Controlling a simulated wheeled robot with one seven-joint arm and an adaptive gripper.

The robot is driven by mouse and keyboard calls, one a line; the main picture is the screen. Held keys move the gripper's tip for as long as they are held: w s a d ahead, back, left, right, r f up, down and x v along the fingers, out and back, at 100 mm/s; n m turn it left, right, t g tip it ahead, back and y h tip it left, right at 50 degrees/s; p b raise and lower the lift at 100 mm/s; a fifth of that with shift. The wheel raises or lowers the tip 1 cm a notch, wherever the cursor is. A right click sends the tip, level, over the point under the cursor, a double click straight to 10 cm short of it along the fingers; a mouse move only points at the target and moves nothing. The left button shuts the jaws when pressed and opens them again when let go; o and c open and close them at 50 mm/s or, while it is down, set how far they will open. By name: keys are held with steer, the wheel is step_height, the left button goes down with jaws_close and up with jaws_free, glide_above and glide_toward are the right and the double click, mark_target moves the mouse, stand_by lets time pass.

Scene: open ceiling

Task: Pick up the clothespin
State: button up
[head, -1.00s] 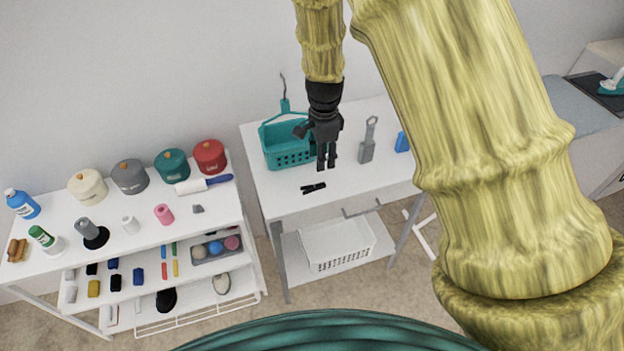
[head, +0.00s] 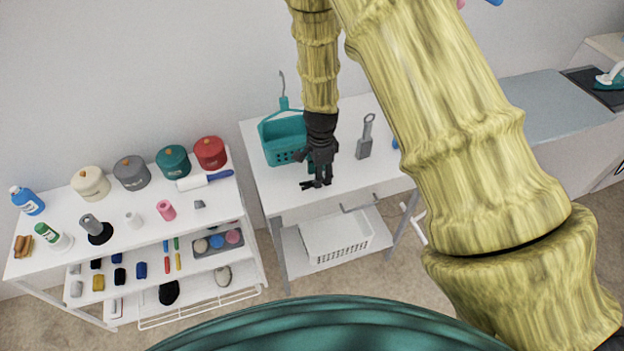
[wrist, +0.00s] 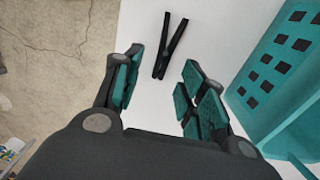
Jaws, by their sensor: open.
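The black clothespin (wrist: 170,46) lies on the white table top (wrist: 207,30) in the wrist view, its two legs crossed in a narrow X. It is beyond my fingertips, roughly between the lines of the two fingers, and nothing touches it. In the head view the clothespin (head: 308,185) is a small dark shape near the table's front left edge, partly hidden by my gripper (head: 322,182). My gripper (wrist: 160,82) is open and empty, with teal pads facing each other. I cannot tell its exact height above the table.
A teal basket (wrist: 280,75) stands close to the right finger; it also shows in the head view (head: 281,150). A white shelf unit (head: 140,225) with pots and bottles is at left. The table's front edge is close.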

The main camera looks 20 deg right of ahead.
steer(key=shift+f, duration=0.95)
steer(key=c, duration=0.8)
steer(key=shift+r+p, duration=0.15)
steer(key=shift+p, duration=0.15)
